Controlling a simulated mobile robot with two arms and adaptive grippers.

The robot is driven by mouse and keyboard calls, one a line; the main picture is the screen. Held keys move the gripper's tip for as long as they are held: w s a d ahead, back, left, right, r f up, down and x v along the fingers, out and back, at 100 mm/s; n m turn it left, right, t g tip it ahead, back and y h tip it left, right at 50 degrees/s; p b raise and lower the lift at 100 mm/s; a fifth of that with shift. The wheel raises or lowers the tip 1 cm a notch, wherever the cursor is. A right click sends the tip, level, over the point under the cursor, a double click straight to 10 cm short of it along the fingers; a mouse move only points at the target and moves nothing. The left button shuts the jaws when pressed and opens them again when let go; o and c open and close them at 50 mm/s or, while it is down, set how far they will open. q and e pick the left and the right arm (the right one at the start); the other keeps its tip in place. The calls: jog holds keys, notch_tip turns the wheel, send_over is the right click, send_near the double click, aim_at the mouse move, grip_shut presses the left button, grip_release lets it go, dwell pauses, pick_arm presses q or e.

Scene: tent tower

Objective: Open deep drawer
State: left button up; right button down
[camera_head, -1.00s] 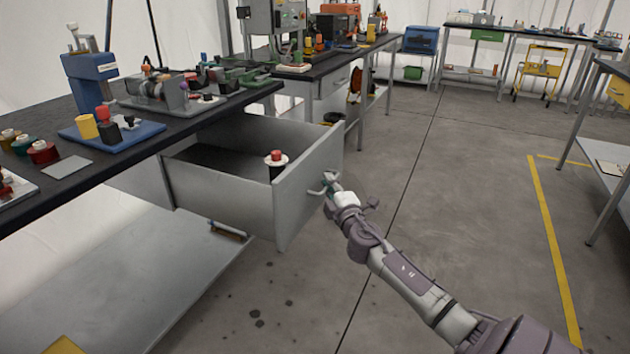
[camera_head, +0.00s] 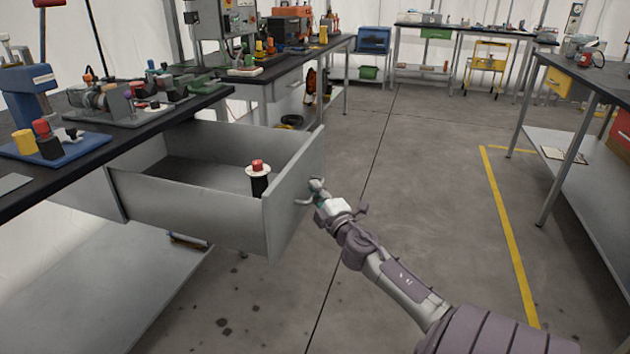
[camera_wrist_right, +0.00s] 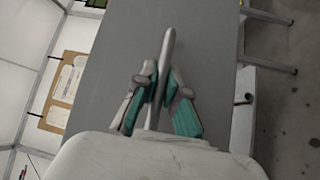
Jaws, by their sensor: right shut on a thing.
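The deep grey drawer (camera_head: 195,204) is pulled far out from under the black-topped workbench in the head view. A black spool-like object with a white disc and red top (camera_head: 259,180) stands inside it near the front panel. My right gripper (camera_head: 318,192) is at the outer face of the drawer front, shut on the drawer handle (camera_wrist_right: 168,55). In the right wrist view the teal finger pads lie on both sides of the bar-shaped handle, against the grey drawer front (camera_wrist_right: 205,50). My left gripper is not in view.
The workbench top (camera_head: 110,128) carries clamps and small tools above the drawer. A lower shelf (camera_head: 95,285) lies beneath. The floor right of the drawer is clear up to another bench (camera_head: 580,170) at the right.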

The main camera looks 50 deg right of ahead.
jog(key=c, duration=1.2)
grip_release()
jog(key=v, duration=1.2)
jog(key=shift+f, duration=0.15)
